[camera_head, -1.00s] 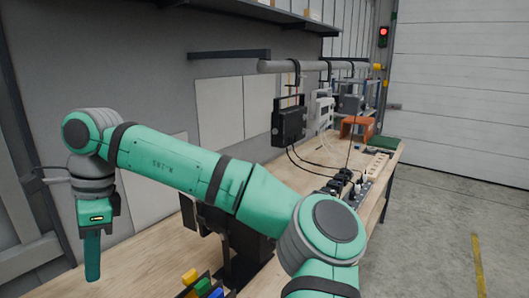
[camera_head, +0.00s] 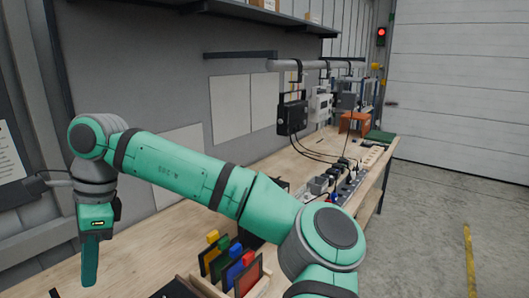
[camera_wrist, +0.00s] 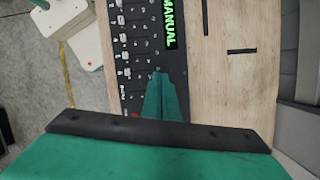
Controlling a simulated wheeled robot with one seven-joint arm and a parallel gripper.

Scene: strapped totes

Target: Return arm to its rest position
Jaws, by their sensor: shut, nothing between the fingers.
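My gripper (camera_head: 90,262) hangs fingers-down at the left of the head view, at the end of my green arm. Its fingers are together with nothing between them. In the wrist view the shut green fingers (camera_wrist: 165,98) point over a black panel (camera_wrist: 135,55) with rows of white marks and a green "MANUAL" label. The panel lies on the wooden bench (camera_head: 165,235). I cannot tell the exact height of the fingertips above it.
A rack of coloured-tab cards (camera_head: 232,265) stands on the bench below my arm. Dark boxes (camera_head: 292,115) hang from a grey rail (camera_head: 310,64) at the back. Power strips and plugs (camera_head: 340,180) lie farther right. The floor (camera_head: 430,220) at right is clear.

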